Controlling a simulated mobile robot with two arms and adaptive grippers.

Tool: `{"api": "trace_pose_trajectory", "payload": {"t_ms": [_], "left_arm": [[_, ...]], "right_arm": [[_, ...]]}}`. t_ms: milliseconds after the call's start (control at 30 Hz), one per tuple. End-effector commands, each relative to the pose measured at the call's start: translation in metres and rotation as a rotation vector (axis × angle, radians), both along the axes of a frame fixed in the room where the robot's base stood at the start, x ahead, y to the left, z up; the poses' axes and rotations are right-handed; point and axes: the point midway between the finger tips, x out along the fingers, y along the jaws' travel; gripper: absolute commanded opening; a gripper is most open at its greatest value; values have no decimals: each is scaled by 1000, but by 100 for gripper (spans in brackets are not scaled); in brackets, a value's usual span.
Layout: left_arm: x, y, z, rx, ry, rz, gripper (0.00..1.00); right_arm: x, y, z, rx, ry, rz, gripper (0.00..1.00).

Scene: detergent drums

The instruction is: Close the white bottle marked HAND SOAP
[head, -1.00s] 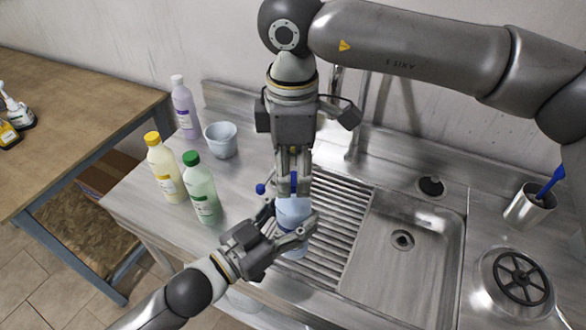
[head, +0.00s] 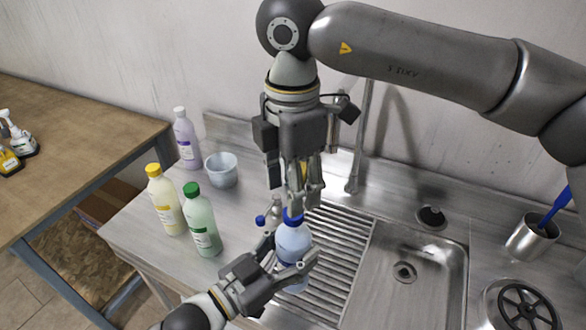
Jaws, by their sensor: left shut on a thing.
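A pale blue-white bottle (head: 293,242) is held upright over the left edge of the ribbed drainer. No HAND SOAP label can be read on it. My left gripper (head: 284,266) comes in from the lower left and is shut on the bottle's body. A blue cap (head: 292,216) shows at the top of the bottle. I cannot tell whether it is seated on the neck. My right gripper (head: 304,205) points down from above, its fingertips at the cap and partly covering it. Whether these fingers are shut on the cap is not clear.
Yellow-capped (head: 167,203), green-capped (head: 202,222) and lilac (head: 186,140) bottles and a grey-blue bowl (head: 221,170) stand on the left counter. A small blue knob (head: 260,220) is close beside the held bottle. The sink (head: 405,290) lies right; a tap (head: 358,150) stands behind.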

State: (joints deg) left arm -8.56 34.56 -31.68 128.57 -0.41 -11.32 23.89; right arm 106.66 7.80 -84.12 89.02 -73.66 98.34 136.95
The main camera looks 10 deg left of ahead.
Motion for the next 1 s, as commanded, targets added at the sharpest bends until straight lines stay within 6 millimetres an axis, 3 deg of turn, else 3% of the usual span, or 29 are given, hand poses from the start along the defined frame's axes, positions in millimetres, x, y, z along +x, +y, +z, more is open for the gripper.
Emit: {"api": "trace_pose_trajectory", "payload": {"t_ms": [1000], "left_arm": [[0, 0, 2, -2, -4, -1, 0]], "right_arm": [[0, 0, 18, -4, 6, 1870, 48]]}}
